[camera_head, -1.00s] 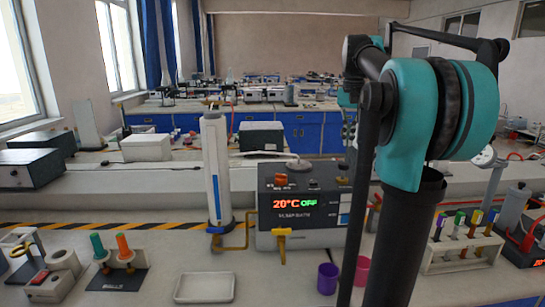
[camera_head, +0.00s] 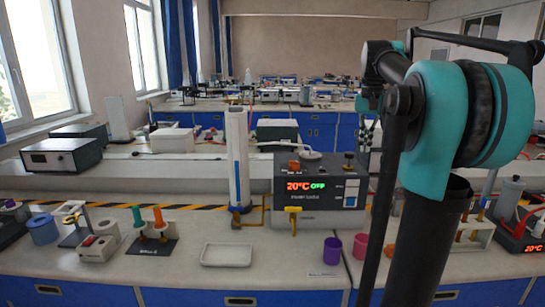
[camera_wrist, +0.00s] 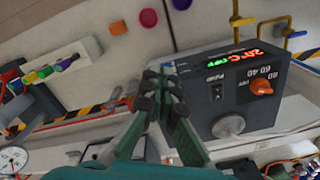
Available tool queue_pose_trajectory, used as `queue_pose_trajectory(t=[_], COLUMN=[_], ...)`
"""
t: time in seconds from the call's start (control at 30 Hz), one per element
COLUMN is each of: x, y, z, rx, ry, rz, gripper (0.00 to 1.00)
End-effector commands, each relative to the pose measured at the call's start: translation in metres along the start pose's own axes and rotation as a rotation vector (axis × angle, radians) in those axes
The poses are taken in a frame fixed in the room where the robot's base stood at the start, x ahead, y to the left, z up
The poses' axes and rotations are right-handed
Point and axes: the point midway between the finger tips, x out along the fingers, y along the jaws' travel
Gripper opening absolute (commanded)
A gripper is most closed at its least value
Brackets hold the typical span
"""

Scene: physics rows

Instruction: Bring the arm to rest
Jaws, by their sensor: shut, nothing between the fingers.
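My gripper (camera_wrist: 160,80) shows in the wrist view with its dark fingers together and nothing between them. It hangs in front of the pump bath (camera_wrist: 235,85), a dark box with a lit "20°C OFF" display; I see no clear contact between them. In the head view my teal and black arm fills the right side. The pump bath (camera_head: 320,190) stands on the bench, left of my arm. My fingers are mostly hidden behind the arm links in the head view.
A tube rack (camera_head: 478,233) is partly behind my arm. Bare bench lies around the tray.

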Motion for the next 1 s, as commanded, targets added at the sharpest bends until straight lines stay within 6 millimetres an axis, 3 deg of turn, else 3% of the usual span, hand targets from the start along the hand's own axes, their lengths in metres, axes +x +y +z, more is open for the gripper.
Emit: queue_pose_trajectory(t=[0.27,0.57,0.77,1.0], x=[0.034,0.101,0.183,0.293], y=[-0.007,-0.015,-0.018,-0.005], z=[0.009,0.034,0.078,0.163], rx=[-0.045,-0.134,-0.239,-0.390], ry=[0.030,0.089,0.160,0.266], rz=[-0.010,-0.029,-0.051,-0.079], gripper=[0.00,0.00,0.00,0.00])
